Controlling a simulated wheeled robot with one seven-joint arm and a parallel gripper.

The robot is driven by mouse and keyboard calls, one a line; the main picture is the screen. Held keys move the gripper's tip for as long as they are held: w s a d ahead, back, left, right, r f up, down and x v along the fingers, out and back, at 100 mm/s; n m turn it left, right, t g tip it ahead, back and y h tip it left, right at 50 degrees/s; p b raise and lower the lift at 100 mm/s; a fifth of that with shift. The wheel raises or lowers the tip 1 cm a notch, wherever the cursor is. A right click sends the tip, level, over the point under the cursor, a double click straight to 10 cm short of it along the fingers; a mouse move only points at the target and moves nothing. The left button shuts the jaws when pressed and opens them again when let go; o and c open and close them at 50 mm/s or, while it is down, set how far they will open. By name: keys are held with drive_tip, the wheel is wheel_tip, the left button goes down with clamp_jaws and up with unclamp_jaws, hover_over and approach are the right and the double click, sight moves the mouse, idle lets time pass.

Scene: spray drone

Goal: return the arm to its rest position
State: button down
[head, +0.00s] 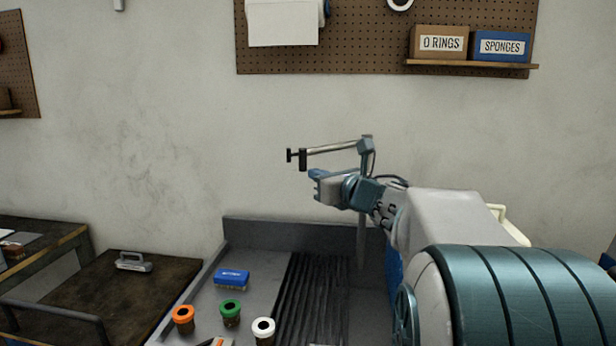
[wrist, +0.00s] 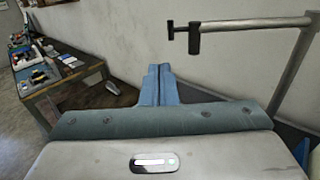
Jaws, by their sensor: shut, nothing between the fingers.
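My arm reaches in from the right in the head view, raised above the grey bench. My gripper (head: 316,175) points left, in front of the bare wall and just below a metal bracket arm (head: 335,149) with a dark clamp-like end. In the wrist view my gripper (wrist: 159,70) shows its two blue fingers together, with nothing between them. The bracket arm (wrist: 255,23) passes at the upper right there, apart from the fingers.
The grey bench (head: 205,300) below holds a blue brush (head: 232,279), several capped jars including a green-capped one (head: 230,313), and a dark ribbed mat (head: 312,300). A dark cart (head: 110,300) stands left. A pegboard (head: 380,40) hangs above. The space left of my gripper is clear.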

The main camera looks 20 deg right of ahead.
drive_tip(key=s+a+f+m+g+h, duration=0.1)
drive_tip(key=s+f+m+g+h, duration=0.45)
drive_tip(key=m, duration=0.75)
drive_tip(key=s+a+f+m+g+h, duration=0.15)
drive_tip(key=s+f+m, duration=0.5)
drive_tip(key=m, duration=0.65)
drive_tip(key=s+a+f+m+g+y, duration=0.1)
drive_tip(key=s+a+f+m+g, duration=0.3)
drive_tip(key=s+a+f+m, duration=0.1)
drive_tip(key=s+a+f+m+g+y, duration=0.2)
drive_tip(key=s+a+f+m+g, duration=0.1)
drive_tip(key=s+a+f+m, duration=0.2)
drive_tip(key=s+f+m, duration=0.2)
drive_tip(key=s+f, duration=0.2)
drive_tip(key=s, duration=0.2)
drive_tip(key=shift+s+m+g+p, duration=0.3)
drive_tip(key=shift+m+g+p, duration=0.05)
drive_tip(key=shift+m+g, duration=0.05)
